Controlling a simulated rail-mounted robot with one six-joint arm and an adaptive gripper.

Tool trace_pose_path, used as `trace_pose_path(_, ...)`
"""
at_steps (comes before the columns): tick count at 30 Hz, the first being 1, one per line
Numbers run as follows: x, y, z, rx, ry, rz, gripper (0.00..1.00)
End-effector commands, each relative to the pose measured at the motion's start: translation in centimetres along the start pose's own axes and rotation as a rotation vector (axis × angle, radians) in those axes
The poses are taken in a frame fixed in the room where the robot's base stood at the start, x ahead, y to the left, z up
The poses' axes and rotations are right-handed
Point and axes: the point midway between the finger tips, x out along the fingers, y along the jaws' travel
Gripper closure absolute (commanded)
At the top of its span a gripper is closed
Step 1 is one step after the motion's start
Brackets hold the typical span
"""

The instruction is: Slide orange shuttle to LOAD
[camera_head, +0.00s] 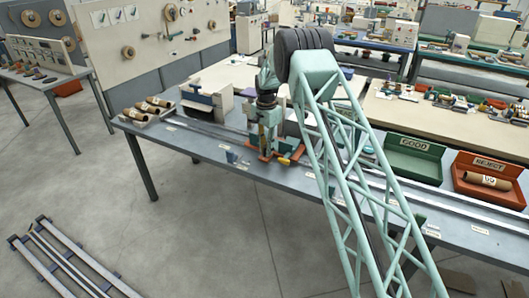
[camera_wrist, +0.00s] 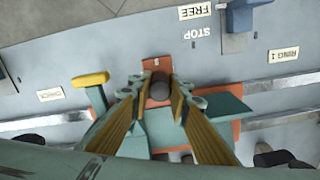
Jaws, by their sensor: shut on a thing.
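The orange shuttle (camera_head: 266,157) sits on the rail of the grey bench in the head view, below my gripper (camera_head: 266,132). In the wrist view the shuttle's orange plate (camera_wrist: 151,101) shows under and between the fingers. A dark round-topped knob (camera_wrist: 159,86) stands up from the plate. My gripper (camera_wrist: 157,97) has its two fingers on either side of this knob and is shut on it. A teal block covers part of the plate. I cannot read a LOAD label in either view.
Pale rail strips (camera_wrist: 269,121) run along the bench. A yellow-handled lever (camera_wrist: 91,79) stands left of the fingers. Labels read FREE, STOP and RING 1. Brown tubes (camera_head: 151,105) lie at the bench's left end; GOOD (camera_head: 413,152) and REJECT (camera_head: 512,195) bins stand right.

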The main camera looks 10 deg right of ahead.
Motion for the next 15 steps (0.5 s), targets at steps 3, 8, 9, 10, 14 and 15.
trace_pose_path(3, 0.0, 0.01, -0.15, 0.003, -0.001, 0.001, 1.0)
trace_pose_path(8, 0.01, 0.01, -0.13, 0.003, -0.001, 0.001, 1.0)
trace_pose_path(9, 0.01, 0.02, -0.13, 0.003, -0.001, 0.001, 1.0)
trace_pose_path(10, 0.01, 0.02, -0.13, 0.003, -0.001, 0.001, 1.0)
trace_pose_path(14, 0.01, 0.02, -0.13, 0.003, -0.001, 0.001, 0.75)
trace_pose_path(15, 0.01, 0.02, -0.13, 0.003, -0.001, 0.001, 0.71)
